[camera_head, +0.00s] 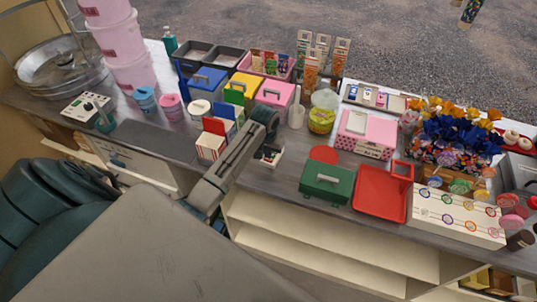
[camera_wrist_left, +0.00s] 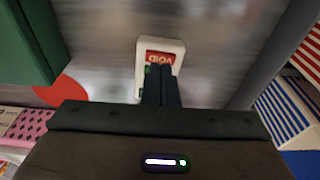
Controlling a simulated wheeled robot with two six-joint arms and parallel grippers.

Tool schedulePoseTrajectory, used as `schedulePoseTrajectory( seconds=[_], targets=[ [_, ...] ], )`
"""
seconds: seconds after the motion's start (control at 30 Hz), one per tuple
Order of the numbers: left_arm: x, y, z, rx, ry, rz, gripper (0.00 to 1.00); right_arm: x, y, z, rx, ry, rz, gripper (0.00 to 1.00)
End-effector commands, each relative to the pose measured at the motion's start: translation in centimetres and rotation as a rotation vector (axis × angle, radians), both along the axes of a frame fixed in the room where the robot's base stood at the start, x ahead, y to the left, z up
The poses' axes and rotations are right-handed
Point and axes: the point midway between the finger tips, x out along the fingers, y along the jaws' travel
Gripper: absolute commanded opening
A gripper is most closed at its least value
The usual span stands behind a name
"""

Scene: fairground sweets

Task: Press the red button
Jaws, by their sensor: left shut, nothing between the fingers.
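A small white box (camera_wrist_left: 177,46) with a red button marked VOID (camera_wrist_left: 160,57) lies on the grey counter in the left wrist view. A green patch (camera_wrist_left: 147,76) shows beside the fingers on the same box. My left gripper (camera_wrist_left: 161,70) is shut and empty, its fingertips over the box at the edge of the red button. I cannot tell whether they touch it. My right gripper is not in view.
A green cash box (camera_head: 327,183) and a red tray (camera_head: 380,207) stand to the right on the counter. A red disc (camera_head: 323,154) lies behind the cash box. Striped boxes (camera_head: 210,147) stand close on the left. Pink and blue boxes fill the back.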

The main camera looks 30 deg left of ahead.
Motion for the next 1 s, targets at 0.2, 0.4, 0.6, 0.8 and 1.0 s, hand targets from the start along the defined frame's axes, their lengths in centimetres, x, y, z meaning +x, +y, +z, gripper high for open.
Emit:
schedulePoseTrajectory(
  seconds=[0.2,0.4,0.6,0.8,1.0],
  targets=[
    [0.0,0.0,-0.5,0.000,0.000,0.000,0.00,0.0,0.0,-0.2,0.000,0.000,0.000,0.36],
    [0.0,0.0,-0.9,0.000,0.000,0.000,0.00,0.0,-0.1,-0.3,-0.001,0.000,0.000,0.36],
    [0.0,0.0,-1.3,0.000,0.000,0.000,0.00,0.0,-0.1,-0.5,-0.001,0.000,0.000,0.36],
    [0.0,0.0,-1.6,0.000,0.001,0.000,0.00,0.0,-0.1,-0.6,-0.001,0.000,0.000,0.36],
    [0.0,0.0,-0.2,0.000,-0.001,0.000,0.00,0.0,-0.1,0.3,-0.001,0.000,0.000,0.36]
  ],
)
